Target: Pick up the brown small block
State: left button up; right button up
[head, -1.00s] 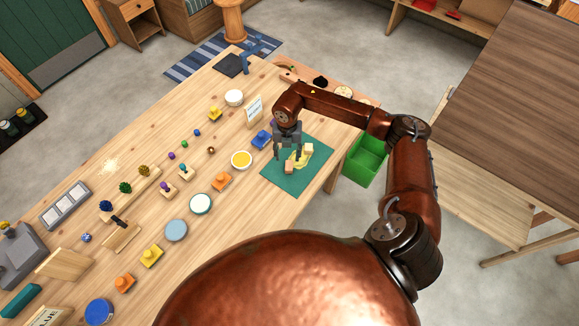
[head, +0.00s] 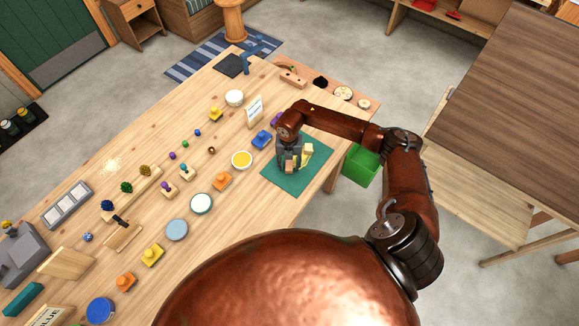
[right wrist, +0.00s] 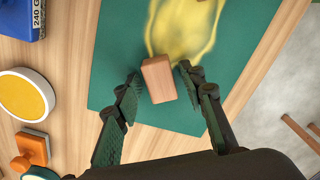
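The brown small block (right wrist: 159,80) lies on the teal mat (right wrist: 118,60), at the near edge of a crumpled yellow, see-through thing (right wrist: 180,28). My right gripper (right wrist: 159,76) is open, with its two fingertips on either side of the block and gaps showing on both sides. In the head view my right gripper (head: 289,168) is low over the mat (head: 296,187) and largely hides the block. My left gripper is not in view.
A blue block (head: 261,140) and a bowl of yellow stuff (head: 241,160) stand left of the mat. A green bin (head: 361,167) is beyond the table's right edge. Several stamps, knobs and dishes cover the table (head: 235,205) further left.

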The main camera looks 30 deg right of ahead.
jog(key=c, duration=0.7)
jog(key=shift+c, duration=0.2)
